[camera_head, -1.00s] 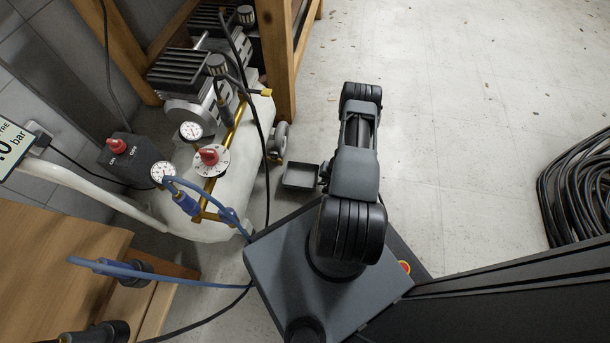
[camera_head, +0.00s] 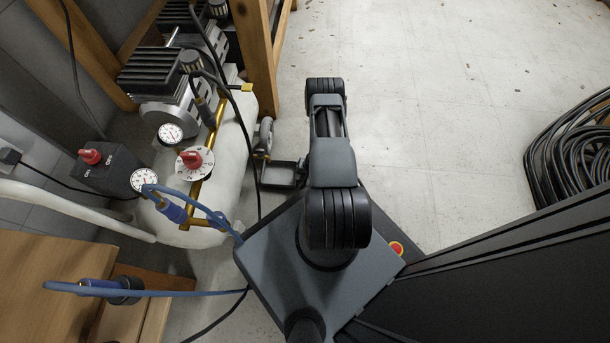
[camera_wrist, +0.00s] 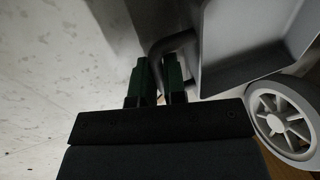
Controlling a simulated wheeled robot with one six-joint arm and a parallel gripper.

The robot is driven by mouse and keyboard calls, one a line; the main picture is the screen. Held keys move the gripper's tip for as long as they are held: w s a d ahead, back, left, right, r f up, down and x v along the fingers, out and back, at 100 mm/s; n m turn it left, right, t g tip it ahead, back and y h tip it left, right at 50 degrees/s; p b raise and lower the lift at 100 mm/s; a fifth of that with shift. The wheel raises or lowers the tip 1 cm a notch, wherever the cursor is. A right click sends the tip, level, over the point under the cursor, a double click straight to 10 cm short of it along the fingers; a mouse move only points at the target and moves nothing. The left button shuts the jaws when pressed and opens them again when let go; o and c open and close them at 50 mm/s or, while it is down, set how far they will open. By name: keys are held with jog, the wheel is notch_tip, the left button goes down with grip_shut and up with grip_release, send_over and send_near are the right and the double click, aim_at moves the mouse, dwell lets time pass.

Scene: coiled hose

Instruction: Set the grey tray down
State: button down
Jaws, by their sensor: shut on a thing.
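The grey tray (camera_head: 280,175) shows in the head view just left of my arm, close to the compressor's wheel. In the wrist view the tray (camera_wrist: 245,40) fills the upper right, its dark bent handle (camera_wrist: 165,46) reaching to my fingers. My gripper (camera_wrist: 158,72) is shut on that handle, with one dark green finger on each side. In the head view my arm hides the gripper. I cannot tell whether the tray's underside touches the floor.
The compressor (camera_head: 240,135) stands left of the tray, its wheel (camera_wrist: 284,120) very near the tray in the wrist view. A wooden bench (camera_head: 60,285) is at lower left. A coiled hose (camera_head: 575,155) lies at right. Pale floor (camera_head: 430,130) between is clear.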

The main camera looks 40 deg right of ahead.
jog(key=c, duration=1.2)
grip_release()
jog(key=p+v, duration=0.5)
jog(key=v, duration=0.7)
jog(key=shift+r, duration=0.1)
